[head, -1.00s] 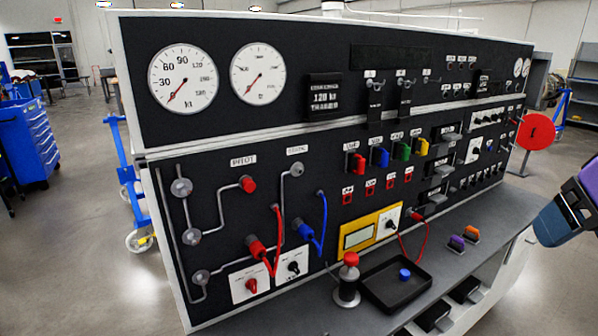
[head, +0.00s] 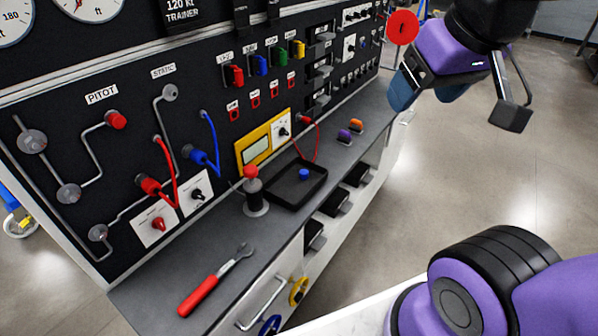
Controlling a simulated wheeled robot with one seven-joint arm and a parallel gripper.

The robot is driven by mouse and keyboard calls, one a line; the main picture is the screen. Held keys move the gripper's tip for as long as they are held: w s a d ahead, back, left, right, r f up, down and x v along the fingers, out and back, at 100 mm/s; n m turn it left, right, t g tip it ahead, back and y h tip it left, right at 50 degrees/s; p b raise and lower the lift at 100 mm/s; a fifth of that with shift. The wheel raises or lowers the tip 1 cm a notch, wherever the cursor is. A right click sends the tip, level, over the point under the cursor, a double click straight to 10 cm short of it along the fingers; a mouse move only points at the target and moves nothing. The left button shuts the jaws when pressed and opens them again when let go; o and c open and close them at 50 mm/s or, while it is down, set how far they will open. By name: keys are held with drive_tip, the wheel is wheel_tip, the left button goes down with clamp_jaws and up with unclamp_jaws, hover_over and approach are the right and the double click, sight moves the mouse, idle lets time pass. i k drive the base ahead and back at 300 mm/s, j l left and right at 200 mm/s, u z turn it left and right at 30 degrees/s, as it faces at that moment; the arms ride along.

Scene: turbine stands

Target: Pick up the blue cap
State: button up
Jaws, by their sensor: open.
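The blue cap (head: 303,174) is a small round piece. It sits in the black tray (head: 282,205) on the grey bench ledge, below the yellow meter. My gripper is at the upper right in the head view, on the purple and black arm, well apart from the tray and raised over the floor side of the bench. One dark finger (head: 513,117) shows clearly, and the space by it is empty. The cap is in plain view with nothing over it.
A grey post with a red knob (head: 252,172) stands just left of the tray. A red-handled wrench (head: 200,296) lies on the ledge. Purple and orange pieces (head: 345,136) sit beyond the tray. The upright panel (head: 120,150) with hoses and a red cable borders the ledge.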

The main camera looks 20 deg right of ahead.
sight(304, 173)
drive_tip(key=i+l+u, duration=0.15)
drive_tip(key=l, duration=0.2)
drive_tip(key=i+l+u, duration=0.1)
drive_tip(key=i+l, duration=0.15)
drive_tip(key=i+l+u, duration=0.15)
drive_tip(key=l, duration=0.35)
drive_tip(key=i+l+u, duration=0.15)
drive_tip(key=l, duration=0.25)
drive_tip(key=i, duration=0.05)
